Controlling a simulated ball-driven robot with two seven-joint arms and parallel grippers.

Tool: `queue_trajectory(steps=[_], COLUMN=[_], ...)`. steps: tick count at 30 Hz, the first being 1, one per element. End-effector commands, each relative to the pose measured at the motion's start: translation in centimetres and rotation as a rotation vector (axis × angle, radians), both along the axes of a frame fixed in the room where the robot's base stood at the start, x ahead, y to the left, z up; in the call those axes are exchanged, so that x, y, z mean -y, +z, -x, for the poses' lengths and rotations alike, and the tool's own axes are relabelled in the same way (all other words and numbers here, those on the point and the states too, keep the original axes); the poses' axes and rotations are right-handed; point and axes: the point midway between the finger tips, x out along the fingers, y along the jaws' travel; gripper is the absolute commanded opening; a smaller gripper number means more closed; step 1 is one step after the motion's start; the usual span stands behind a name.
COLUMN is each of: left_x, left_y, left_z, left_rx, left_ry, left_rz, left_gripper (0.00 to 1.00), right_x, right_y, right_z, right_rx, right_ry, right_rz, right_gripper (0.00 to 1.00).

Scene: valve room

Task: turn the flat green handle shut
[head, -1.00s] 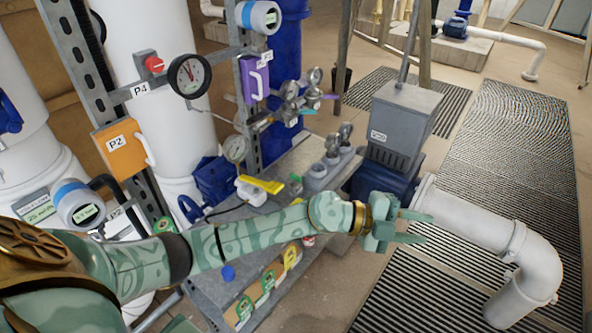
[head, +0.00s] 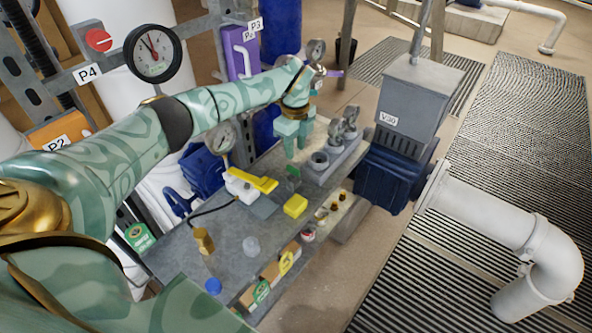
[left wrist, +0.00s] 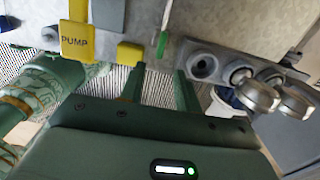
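The flat green handle (head: 293,173) is a small upright green piece on the grey bench, just left of a grey block with round sockets. In the left wrist view the green handle (left wrist: 163,45) shows as a thin green strip near the top middle. My left gripper (head: 291,150) points down above and close to the handle. In the left wrist view its two fingers (left wrist: 158,92) are apart with nothing between them, and the handle lies beyond them. I cannot tell any contact. My right gripper is not in view.
A yellow handle (head: 252,182), marked PUMP in the left wrist view (left wrist: 77,42), and a yellow block (head: 295,205) lie near. The grey socket block (head: 330,162) carries metal knobs (left wrist: 257,95). Dial gauges (head: 153,54) stand behind my arm. A grey box (head: 415,105) stands right.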

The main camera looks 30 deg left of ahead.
Motion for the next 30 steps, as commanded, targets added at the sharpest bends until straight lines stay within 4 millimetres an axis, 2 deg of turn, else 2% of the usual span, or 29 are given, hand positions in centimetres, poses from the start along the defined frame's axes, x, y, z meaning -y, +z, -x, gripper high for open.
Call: queue_trajectory(steps=[1, 3, 6, 10, 13, 20, 21, 24, 30], left_x=[-0.1, -0.1, -0.1, -0.1, -0.1, -0.1, -0.1, -0.1, -0.1], left_y=[-2.2, -3.8, -5.9, -7.5, -7.9, -7.6, -7.6, -7.6, -7.7], left_z=[0.1, 0.1, 0.1, 0.1, 0.1, 0.0, 0.1, 0.1, 0.1], left_rx=[-0.005, -0.006, -0.006, -0.004, -0.002, 0.0, 0.0, 0.0, -0.001], left_ry=[0.002, 0.002, 0.002, 0.0, 0.0, 0.0, 0.0, 0.0, -0.002], left_rz=[0.001, 0.001, 0.001, 0.002, 0.001, 0.001, 0.001, 0.001, 0.001], left_gripper=[0.33, 0.33, 0.33, 0.33, 0.33, 0.33, 0.27, 0.0, 0.0], right_x=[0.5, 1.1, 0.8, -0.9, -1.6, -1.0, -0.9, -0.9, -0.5], right_y=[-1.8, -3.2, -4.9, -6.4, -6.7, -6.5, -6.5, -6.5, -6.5], right_z=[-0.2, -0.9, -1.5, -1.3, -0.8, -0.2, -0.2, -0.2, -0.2], right_rx=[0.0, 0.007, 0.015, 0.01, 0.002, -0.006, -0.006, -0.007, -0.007], right_ry=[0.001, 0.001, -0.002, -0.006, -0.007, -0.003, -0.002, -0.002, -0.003], right_rz=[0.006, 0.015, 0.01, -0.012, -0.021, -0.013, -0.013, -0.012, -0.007], right_gripper=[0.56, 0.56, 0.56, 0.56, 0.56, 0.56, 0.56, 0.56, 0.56])
